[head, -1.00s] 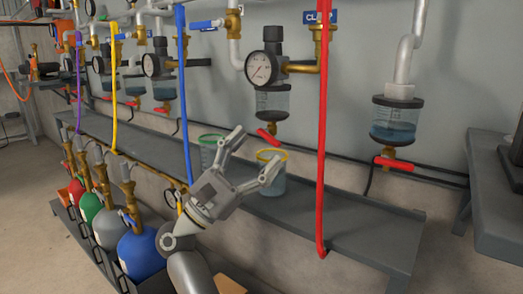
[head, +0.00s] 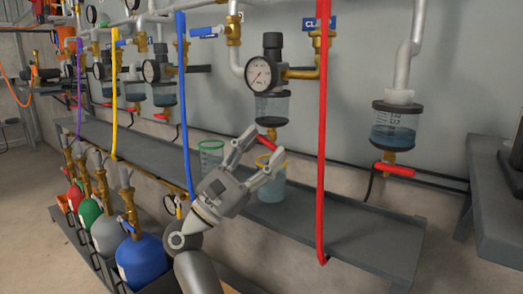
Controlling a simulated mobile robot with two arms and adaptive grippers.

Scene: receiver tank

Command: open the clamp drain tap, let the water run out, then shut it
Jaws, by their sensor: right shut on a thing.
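The bowl appears to hold water. My right gripper (head: 263,147) has its fingers on either side of the red handle and is shut on it. The handle lies slanted, down to the right. A yellow-rimmed cup (head: 272,188) stands on the shelf below, partly hidden by the gripper. My left gripper is not in view.
A green-rimmed cup (head: 211,158) stands left of the gripper on the grey shelf (head: 345,235). A red hose (head: 322,130) hangs close to the right. A larger water bowl (head: 394,125) with its own red tap (head: 394,169) is further right. Gas bottles stand below left.

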